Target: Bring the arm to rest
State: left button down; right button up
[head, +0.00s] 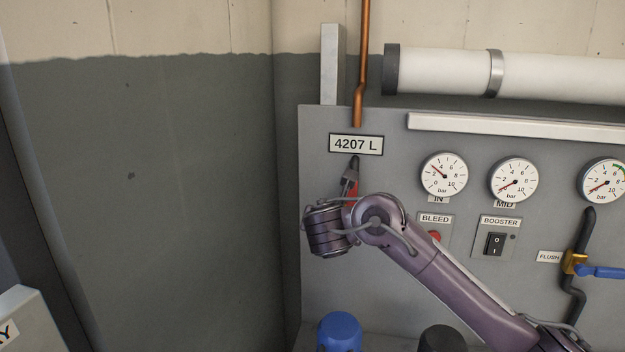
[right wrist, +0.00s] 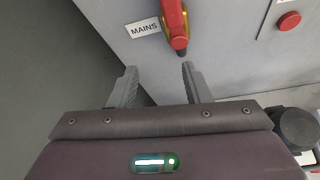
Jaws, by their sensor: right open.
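My right arm (head: 440,275) reaches in from the lower right of the head view, with its wrist (head: 326,228) in front of the left part of the grey panel. The wrist hides the right gripper's fingers there. In the right wrist view my right gripper (right wrist: 157,72) is open, with nothing between its fingers. A red lever (right wrist: 174,20) with a dark lower end is just beyond the fingertips, beside a MAINS label (right wrist: 142,27). In the head view only a bit of the red lever (head: 353,188) shows above the wrist. My left gripper is not in view.
The grey panel (head: 320,290) carries several gauges (head: 444,175), a booster switch (head: 495,244) and a blue flush lever (head: 605,272). A copper pipe (head: 362,60) runs above it. Bare wall (head: 170,180) lies left.

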jog(key=s+a+f+m+g+y, duration=0.3)
jog(key=s+f+m+g, duration=0.1)
jog(key=s+f+m, duration=1.2)
jog(key=s+d+f+m+g, duration=0.2)
jog(key=s+d+f+m, duration=0.4)
jog(key=s, duration=0.4)
jog(key=s+d+f+m+g, duration=0.3)
jog(key=s+d+f+m, duration=0.3)
jog(key=s, duration=0.4)
jog(key=s+d+f+m+g, duration=0.1)
jog(key=s+f, duration=0.2)
jog(key=f, duration=2.8)
jog(key=s+d+f, duration=0.2)
jog(key=s+f, duration=0.6)
jog(key=s, duration=0.1)
jog(key=s+d+f+g, duration=0.1)
jog(key=s+f, duration=0.7)
jog(key=s, duration=0.2)
jog(key=shift+s+d+f, duration=0.25)
jog(key=shift+d+f, duration=0.1)
jog(key=shift+d, duration=0.05)
